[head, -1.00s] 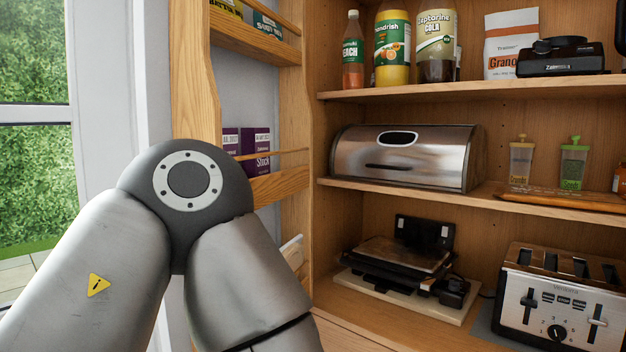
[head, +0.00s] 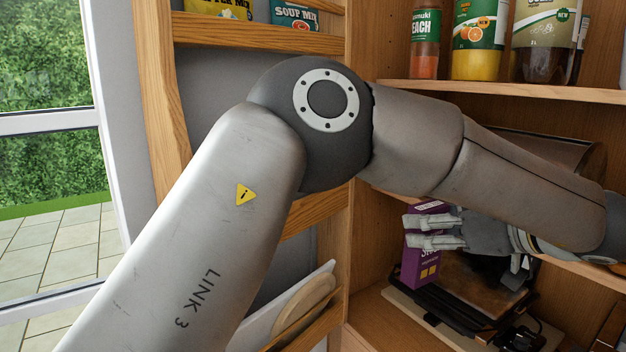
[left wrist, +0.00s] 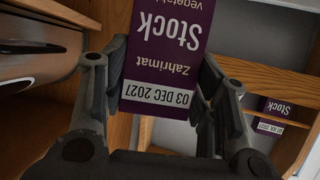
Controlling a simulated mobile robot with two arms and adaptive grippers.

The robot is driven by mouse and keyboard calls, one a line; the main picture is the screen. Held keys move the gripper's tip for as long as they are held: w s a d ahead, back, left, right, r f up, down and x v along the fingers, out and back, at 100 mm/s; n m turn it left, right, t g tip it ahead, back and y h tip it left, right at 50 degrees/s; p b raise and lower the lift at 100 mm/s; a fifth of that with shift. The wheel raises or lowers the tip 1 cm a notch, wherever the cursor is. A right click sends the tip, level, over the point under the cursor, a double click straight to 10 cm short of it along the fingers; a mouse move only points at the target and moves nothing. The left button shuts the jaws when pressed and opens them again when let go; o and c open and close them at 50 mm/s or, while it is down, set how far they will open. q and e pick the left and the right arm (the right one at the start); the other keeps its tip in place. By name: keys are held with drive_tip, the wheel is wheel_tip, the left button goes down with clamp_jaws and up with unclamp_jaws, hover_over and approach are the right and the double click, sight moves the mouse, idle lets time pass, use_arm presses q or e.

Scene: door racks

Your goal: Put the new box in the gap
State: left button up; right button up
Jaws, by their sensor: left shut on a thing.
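A purple stock box (head: 425,262) is in my left gripper (head: 434,232), in front of the cupboard's lower shelves. In the left wrist view, the box (left wrist: 165,50) sits between the two fingers (left wrist: 163,88), its label upside down and reading 03 DEC 2027. A second purple stock box (left wrist: 273,113) stands in the wooden door rack (left wrist: 280,88), right of the held box and apart from it. In the head view my left arm hides much of the middle door rack (head: 318,213). I cannot make out the gap's exact edges. My right gripper is out of view.
Soup mix packets (head: 296,14) are in the upper door rack. A board and plate (head: 305,305) lean in the lower one. Bottles (head: 480,40) stand on the upper shelf. A metal bread bin (head: 545,148) and a grill (head: 465,290) are behind my forearm.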

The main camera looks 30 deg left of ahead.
use_arm(q)
drive_tip(key=r+p, duration=0.1)
drive_tip(key=r, duration=0.2)
drive_tip(key=w+a+r+n+g+p, duration=0.1)
drive_tip(key=r, duration=0.2)
drive_tip(key=r+n+g+p, duration=0.1)
drive_tip(key=r, duration=0.2)
drive_tip(key=shift+w+a+y, duration=0.15)
drive_tip(key=shift+a+y, duration=0.2)
drive_tip(key=shift+y, duration=0.05)
wheel_tip(320, 180, up, 10)
drive_tip(key=a+n+g+p, duration=0.2)
drive_tip(key=p, duration=0.2)
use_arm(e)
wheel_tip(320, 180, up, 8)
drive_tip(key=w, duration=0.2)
use_arm(q)
drive_tip(key=w+a+b, duration=0.2)
drive_tip(key=a+b, duration=0.7)
drive_tip(key=a, duration=1.1)
wheel_tip(320, 180, down, 11)
drive_tip(key=b, duration=1.2)
drive_tip(key=shift+y, duration=0.3)
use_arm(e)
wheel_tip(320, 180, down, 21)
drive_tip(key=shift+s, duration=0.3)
use_arm(q)
drive_tip(key=shift+s, duration=0.2)
